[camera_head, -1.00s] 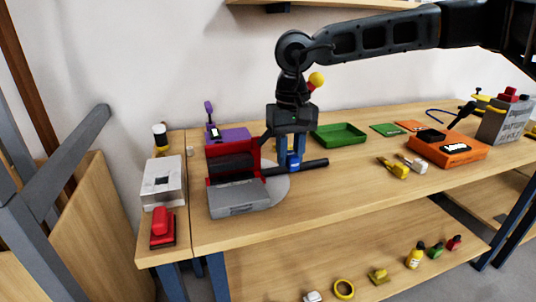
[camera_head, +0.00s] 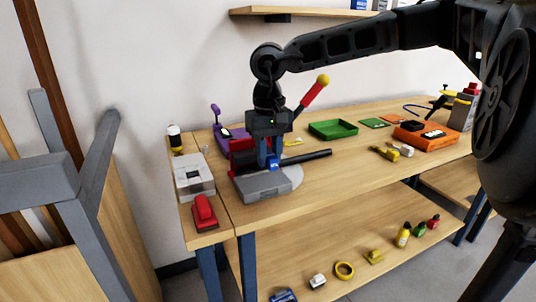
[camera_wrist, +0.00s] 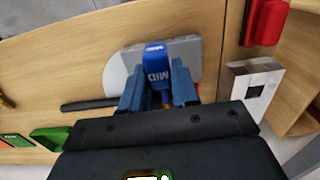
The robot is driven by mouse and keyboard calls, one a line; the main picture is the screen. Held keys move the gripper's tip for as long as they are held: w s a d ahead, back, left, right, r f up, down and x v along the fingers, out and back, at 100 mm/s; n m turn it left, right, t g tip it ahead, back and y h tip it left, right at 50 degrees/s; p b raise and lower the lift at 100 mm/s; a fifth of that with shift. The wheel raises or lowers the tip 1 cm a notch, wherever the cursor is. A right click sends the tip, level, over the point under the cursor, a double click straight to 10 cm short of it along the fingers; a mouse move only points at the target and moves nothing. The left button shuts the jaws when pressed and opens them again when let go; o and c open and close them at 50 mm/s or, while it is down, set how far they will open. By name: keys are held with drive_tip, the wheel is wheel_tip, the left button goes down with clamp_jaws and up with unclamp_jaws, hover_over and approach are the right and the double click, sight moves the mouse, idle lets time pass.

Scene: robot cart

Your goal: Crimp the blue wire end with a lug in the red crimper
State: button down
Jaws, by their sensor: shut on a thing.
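My gripper (camera_head: 269,160) points down over a grey-based machine (camera_head: 263,187) and is shut on a blue block (camera_head: 274,164). In the wrist view the fingers (camera_wrist: 158,92) sit either side of the blue block (camera_wrist: 157,65), which has white lettering; an orange bit shows below it. A red lever with a yellow ball (camera_head: 313,95) rises behind my gripper; it looks like the crimper's handle, but its body is hidden. I cannot make out a lug.
A black rod (camera_head: 308,156) extends right from the machine. A purple tool (camera_head: 223,136), a white box (camera_head: 194,178) and a red-topped block (camera_head: 205,212) stand left. A green tray (camera_head: 333,129) and an orange unit (camera_head: 425,136) stand right. The front middle is clear.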

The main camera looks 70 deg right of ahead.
sight(261, 178)
wheel_tip(261, 178, down, 7)
drive_tip(key=b, duration=0.6)
drive_tip(key=shift+d+f+b, duration=0.1)
drive_tip(key=shift+f+b, duration=0.05)
drive_tip(key=shift+b, duration=0.2)
drive_tip(key=shift+w+d+r, duration=0.2)
drive_tip(key=shift+w+d, duration=0.35)
drive_tip(key=shift+d, duration=0.1)
drive_tip(key=shift+w+d+r, duration=0.15)
drive_tip(key=shift+w+d, duration=0.35)
drive_tip(key=shift+d, duration=0.1)
drive_tip(key=shift+w+d, duration=0.55)
drive_tip(key=shift+d, duration=0.05)
drive_tip(key=shift+f, duration=0.25)
drive_tip(key=c, duration=0.8)
unclamp_jaws()
drive_tip(key=shift+r+p, duration=0.95)
drive_tip(key=shift+r, duration=0.65)
